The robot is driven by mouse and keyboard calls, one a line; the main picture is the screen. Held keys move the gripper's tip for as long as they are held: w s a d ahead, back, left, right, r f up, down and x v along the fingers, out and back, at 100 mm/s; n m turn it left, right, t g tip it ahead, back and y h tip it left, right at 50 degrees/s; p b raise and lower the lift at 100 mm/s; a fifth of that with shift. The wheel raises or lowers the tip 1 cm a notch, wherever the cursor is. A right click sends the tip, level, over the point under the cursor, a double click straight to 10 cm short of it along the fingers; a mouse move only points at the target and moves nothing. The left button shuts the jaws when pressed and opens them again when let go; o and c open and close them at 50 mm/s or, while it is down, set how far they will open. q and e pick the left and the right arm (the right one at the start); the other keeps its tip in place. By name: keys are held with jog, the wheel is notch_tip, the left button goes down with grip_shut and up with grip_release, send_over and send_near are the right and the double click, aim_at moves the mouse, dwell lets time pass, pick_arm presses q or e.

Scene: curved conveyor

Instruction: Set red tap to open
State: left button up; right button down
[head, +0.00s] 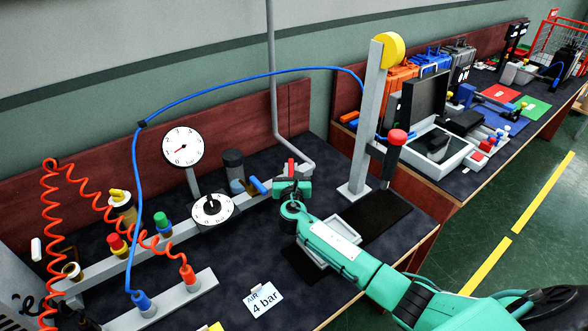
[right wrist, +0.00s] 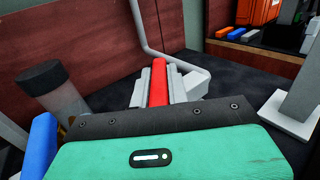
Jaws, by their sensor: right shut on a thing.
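The red tap handle (right wrist: 159,84) stands between the two grey fingers of my right gripper (right wrist: 159,88) in the right wrist view. The fingers are shut on it from both sides. In the head view the red tap (head: 291,167) shows as a small red piece just above my right gripper (head: 292,180), at the right end of the grey pipe rail, below the bent grey pipe. The tap's lower part is hidden by the gripper. My left gripper is not in view.
A blue lever (head: 258,186) and a dark-topped cylinder (head: 234,163) sit close left of my right gripper. Dials (head: 183,147), hoses and an "AIR 4 bar" card (head: 263,299) are farther left. A grey post (head: 366,130) with a yellow top stands to the right.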

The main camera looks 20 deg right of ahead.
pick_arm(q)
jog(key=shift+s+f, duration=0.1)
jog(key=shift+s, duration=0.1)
pick_arm(e)
jog(key=shift+m+h, duration=0.3)
jog(key=shift+h, duration=0.1)
jog(key=c, duration=1.4)
grip_release()
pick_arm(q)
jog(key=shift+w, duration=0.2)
pick_arm(e)
jog(key=shift+o, duration=0.2)
jog(key=shift+a, duration=0.1)
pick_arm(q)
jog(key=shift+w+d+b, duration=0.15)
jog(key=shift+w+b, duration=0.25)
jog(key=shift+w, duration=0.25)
pick_arm(e)
jog(key=v, duration=1.3)
jog(key=shift+s+a+r, duration=0.2)
jog(key=shift+s+a, duration=0.05)
jog(key=shift+c, duration=0.5)
